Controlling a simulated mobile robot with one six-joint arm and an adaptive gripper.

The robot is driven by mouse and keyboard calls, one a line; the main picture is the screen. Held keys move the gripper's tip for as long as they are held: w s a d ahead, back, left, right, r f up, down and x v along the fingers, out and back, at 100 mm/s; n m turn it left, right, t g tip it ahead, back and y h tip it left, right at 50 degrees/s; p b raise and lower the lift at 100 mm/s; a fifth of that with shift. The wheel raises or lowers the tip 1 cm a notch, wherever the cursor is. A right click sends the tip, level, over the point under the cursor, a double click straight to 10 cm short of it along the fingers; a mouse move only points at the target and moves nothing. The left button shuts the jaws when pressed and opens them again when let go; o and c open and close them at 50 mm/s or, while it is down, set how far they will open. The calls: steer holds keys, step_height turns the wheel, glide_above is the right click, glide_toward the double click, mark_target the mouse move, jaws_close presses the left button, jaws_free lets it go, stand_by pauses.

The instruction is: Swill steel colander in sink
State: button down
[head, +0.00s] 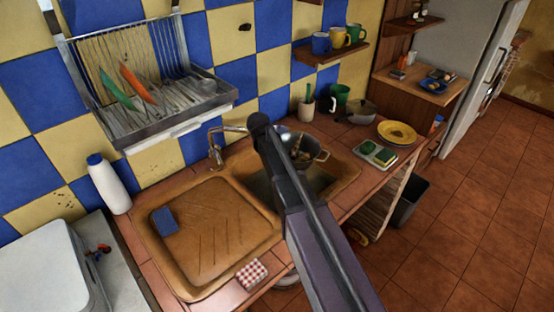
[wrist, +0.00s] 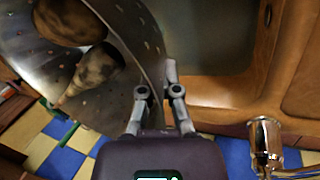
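The steel colander (wrist: 130,50) is a grey perforated bowl, large at the upper left of the wrist view. Brown rounded items (wrist: 95,75) lie in it. My gripper (wrist: 160,88) is at its rim, with a finger on either side of the wall, and looks shut on it. In the head view the colander (head: 318,152) shows partly behind my arm, at the far right end of the sink. The brown sink (head: 205,275) has a dark basin (head: 259,188), partly hidden by my arm. The basin also shows in the wrist view (wrist: 210,40), beside the colander.
A metal tap (head: 214,155) stands behind the sink; it is close at the wrist view's lower right (wrist: 265,140). A blue sponge (head: 165,220) lies on the drainboard. A pan (head: 358,110), yellow plate (head: 397,132) and sponge tray (head: 376,153) stand right. A dish rack (head: 185,105) hangs above left.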

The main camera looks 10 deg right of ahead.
steer(key=shift+f, duration=0.1)
step_height(320, 180, down, 23)
steer(key=b, duration=2.3)
steer(key=shift+r, duration=0.2)
stand_by(1.1)
steer(key=shift+r+p, duration=0.3)
steer(key=shift+p, duration=0.15)
steer(key=shift+f, duration=0.15)
stand_by(0.4)
steer(key=shift+f+b, duration=0.35)
steer(key=shift+b, duration=0.15)
steer(key=shift+f, duration=0.1)
steer(key=shift+r+p, duration=0.55)
steer(key=shift+r, duration=0.1)
stand_by(0.3)
steer(key=shift+f+b, duration=0.3)
stand_by(0.4)
